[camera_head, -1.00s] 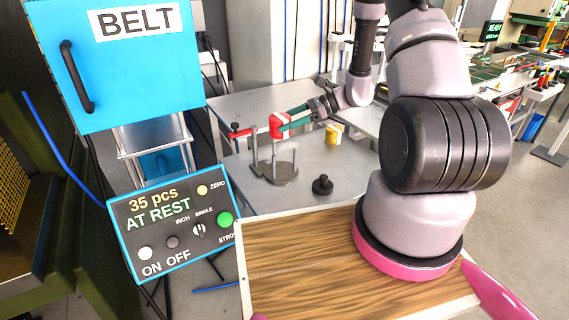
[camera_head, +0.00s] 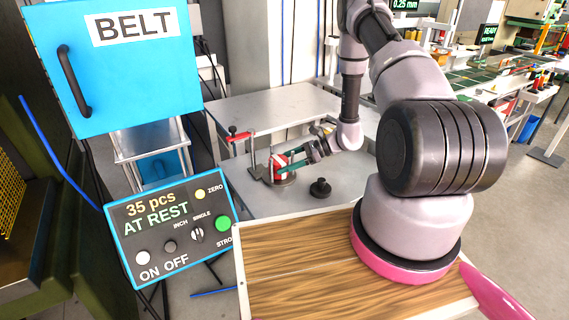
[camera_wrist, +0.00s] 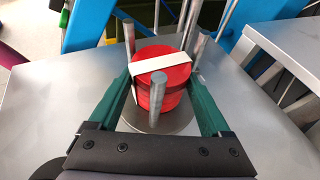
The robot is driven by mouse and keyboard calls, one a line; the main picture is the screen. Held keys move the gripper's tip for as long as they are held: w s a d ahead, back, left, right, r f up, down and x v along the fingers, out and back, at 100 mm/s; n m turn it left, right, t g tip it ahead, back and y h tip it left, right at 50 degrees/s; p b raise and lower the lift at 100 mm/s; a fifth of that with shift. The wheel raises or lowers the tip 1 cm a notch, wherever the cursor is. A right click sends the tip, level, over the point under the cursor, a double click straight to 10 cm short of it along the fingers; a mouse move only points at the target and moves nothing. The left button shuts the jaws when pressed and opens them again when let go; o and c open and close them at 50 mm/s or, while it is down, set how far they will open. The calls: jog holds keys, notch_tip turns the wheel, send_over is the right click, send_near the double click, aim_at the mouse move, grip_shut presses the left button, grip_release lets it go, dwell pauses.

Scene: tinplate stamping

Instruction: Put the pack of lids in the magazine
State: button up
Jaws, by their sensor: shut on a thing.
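The pack of lids (camera_wrist: 172,72) is a short red stack with a white band across its top. In the wrist view it sits among the upright metal posts of the magazine (camera_wrist: 157,100), above the round base plate. My gripper (camera_wrist: 160,82) is shut on the pack, a green finger on each side. In the head view, my gripper (camera_head: 289,159) reaches in from the right, with the red pack (camera_head: 281,161) low over the magazine's round base (camera_head: 285,181). I cannot tell whether the pack's underside touches the base.
A black knobbed piece (camera_head: 320,188) stands on the grey table right of the magazine. A red-topped post (camera_head: 239,135) stands behind it on the left. The control panel (camera_head: 171,232) reads "35 pcs AT REST". A blue BELT box (camera_head: 128,90) is at upper left.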

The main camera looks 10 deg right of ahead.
jog(key=o, duration=1.2)
jog(key=shift+f, duration=0.1)
jog(key=v, duration=1.2)
jog(key=s+a+r+n+g+h, duration=0.1)
jog(key=s+a+r+n+h, duration=0.15)
jog(key=r, duration=0.55)
jog(key=s+a+r+n+h, duration=0.1)
jog(key=r+n, duration=0.2)
jog(key=r, duration=0.5)
jog(key=s+a+r+n+g+h, duration=0.1)
jog(key=r+n+h, duration=0.15)
jog(key=r, duration=0.65)
jog(key=s+r+n+t+h, duration=0.5)
jog(key=s+r+n+t, duration=0.2)
jog(key=s+r, duration=0.9)
jog(key=shift+s+a+r, duration=0.15)
jog(key=shift+a+r, duration=0.2)
jog(key=shift+r, duration=0.35)
